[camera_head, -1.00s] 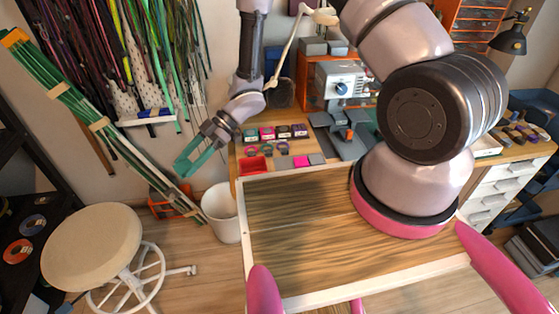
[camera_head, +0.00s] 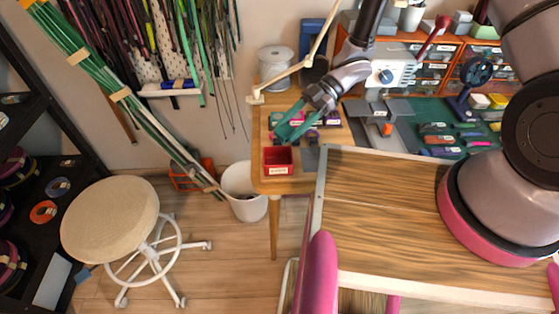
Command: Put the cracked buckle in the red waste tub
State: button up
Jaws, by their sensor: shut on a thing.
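My gripper (camera_head: 287,127), with long teal fingers, is above the workbench, just behind and above the red waste tub (camera_head: 278,169). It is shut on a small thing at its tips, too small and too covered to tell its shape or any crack. The red tub is a small open box with a pale label on its front. It stands near the front left corner of the bench (camera_head: 262,183). The fingers look apart from the tub. I cannot make out the cracked buckle by itself.
A white bin (camera_head: 244,191) stands on the floor left of the bench. A round stool (camera_head: 110,220) is farther left. A wooden tray top (camera_head: 390,210) of mine fills the front right. Grey and orange tools (camera_head: 385,118) and a white lidded pot (camera_head: 275,65) stand on the bench.

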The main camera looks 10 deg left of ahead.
jog(key=shift+f, duration=1.2)
jog(key=o, duration=1.4)
notch_tip(320, 180, up, 10)
jog(key=shift+s, duration=0.15)
